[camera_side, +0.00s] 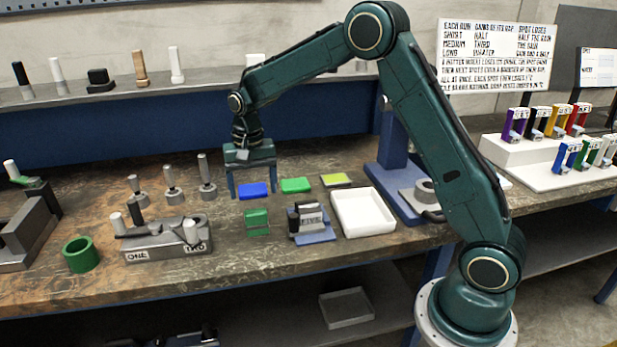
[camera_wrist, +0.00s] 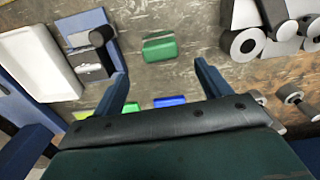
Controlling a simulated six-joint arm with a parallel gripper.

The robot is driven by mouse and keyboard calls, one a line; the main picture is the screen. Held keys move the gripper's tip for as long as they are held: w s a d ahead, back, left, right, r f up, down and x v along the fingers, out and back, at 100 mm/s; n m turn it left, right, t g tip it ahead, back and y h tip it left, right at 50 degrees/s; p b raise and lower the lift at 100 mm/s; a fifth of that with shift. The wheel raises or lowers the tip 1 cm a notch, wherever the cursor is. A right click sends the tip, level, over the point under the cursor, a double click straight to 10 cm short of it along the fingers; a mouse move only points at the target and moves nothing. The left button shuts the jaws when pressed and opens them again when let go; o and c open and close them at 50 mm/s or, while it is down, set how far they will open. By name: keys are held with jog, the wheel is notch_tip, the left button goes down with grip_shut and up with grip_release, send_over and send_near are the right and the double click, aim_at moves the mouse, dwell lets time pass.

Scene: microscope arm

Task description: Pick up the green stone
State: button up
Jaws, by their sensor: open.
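A green block (camera_side: 257,222) with a line across it lies on the bench in front of my gripper. It also shows in the wrist view (camera_wrist: 159,46), ahead of and between the fingertips, apart from them. A second, plain green piece (camera_side: 295,185) lies further back, right of a blue piece (camera_side: 253,190); its edge shows in the wrist view (camera_wrist: 131,107). I cannot tell which green piece is the stone. My gripper (camera_wrist: 161,72) is open and empty, pointing down above the bench near the blue piece.
A yellow-green piece (camera_side: 336,180) lies right of the plain green one. A blue stand with grey parts (camera_side: 312,236) and a white tray (camera_side: 364,213) stand right of the lined block. A grey fixture (camera_side: 168,245) and green ring (camera_side: 81,254) stand left.

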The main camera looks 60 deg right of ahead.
aim_at(255, 211)
jog(key=shift+f, duration=2.4)
jog(key=shift+f, duration=0.1)
jog(key=shift+s+a+f, duration=0.1)
jog(key=shift+f, duration=1.15)
jog(key=shift+s+a+f, duration=0.1)
jog(key=shift+f, duration=1.15)
jog(key=shift+w, duration=0.1)
jog(key=c, duration=1.2)
jog(key=shift+r, duration=0.1)
notch_tip(255, 211, up, 20)
